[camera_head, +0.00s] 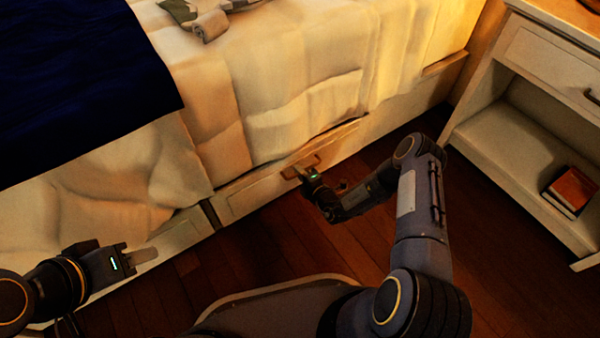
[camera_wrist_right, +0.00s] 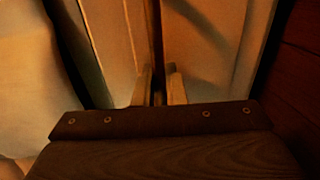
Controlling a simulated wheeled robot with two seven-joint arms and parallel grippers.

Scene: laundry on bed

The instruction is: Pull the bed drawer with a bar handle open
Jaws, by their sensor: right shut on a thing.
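The bed drawer (camera_head: 245,195) is a pale wooden front low in the bed's side, partly under the hanging sheet. It looks about flush with the bed frame; a small gap would be hard to see. Its bar handle (camera_head: 313,159) is a short brown bar. My right gripper (camera_head: 300,171) is at the handle and shut on it. In the right wrist view, the two fingers of my right gripper (camera_wrist_right: 158,86) stand close together against the pale front, with a dark narrow strip between them. My left gripper (camera_head: 145,255) is away at the lower left, its finger gap hidden.
A bed with a cream sheet (camera_head: 205,90) and dark blue blanket (camera_head: 80,80) fills the upper left. A nightstand (camera_head: 520,125) with a red-brown book (camera_head: 572,187) on its shelf stands at right. Dark wooden floor (camera_head: 265,245) lies clear before the drawer.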

